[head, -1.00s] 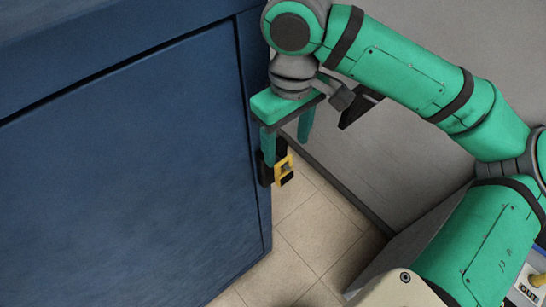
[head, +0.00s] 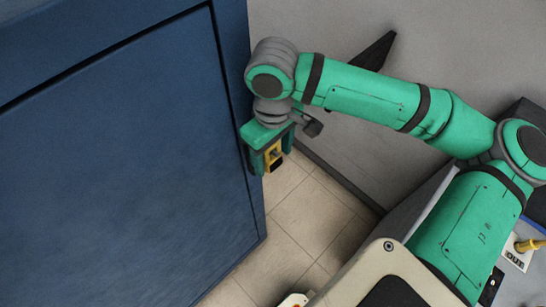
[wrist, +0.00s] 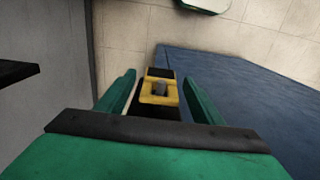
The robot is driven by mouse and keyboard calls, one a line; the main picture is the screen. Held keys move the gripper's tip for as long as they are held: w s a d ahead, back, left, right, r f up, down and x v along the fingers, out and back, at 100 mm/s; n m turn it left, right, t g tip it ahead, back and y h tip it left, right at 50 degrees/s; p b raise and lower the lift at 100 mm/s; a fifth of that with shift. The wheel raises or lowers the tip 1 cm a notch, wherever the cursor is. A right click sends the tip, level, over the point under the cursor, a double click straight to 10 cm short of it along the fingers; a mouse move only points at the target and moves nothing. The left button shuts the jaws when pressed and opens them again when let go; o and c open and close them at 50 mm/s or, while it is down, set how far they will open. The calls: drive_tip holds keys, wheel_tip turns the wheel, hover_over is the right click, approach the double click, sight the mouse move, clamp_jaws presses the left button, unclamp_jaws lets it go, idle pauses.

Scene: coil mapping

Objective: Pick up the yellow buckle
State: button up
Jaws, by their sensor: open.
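The yellow buckle (head: 268,160) is a small square frame with a grey pin, set on a black strap (head: 277,167) beside the blue cabinet's edge. In the wrist view the buckle (wrist: 158,101) lies between the two green fingers, with strap above and below it. My gripper (head: 270,158) is open, with one finger on either side of the buckle. In the wrist view a gap shows between each finger of my gripper (wrist: 160,80) and the buckle. The strap's fixing is hidden.
The blue cabinet (head: 120,170) fills the left and stands very close to my gripper. A grey wall (head: 310,30) is behind. Tiled floor (head: 300,225) is open below. A black bracket-like piece (head: 375,50) sticks out at the wall.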

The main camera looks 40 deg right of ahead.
drive_tip(key=shift+f, duration=0.1)
drive_tip(key=shift+c, duration=0.6)
drive_tip(key=c, duration=1)
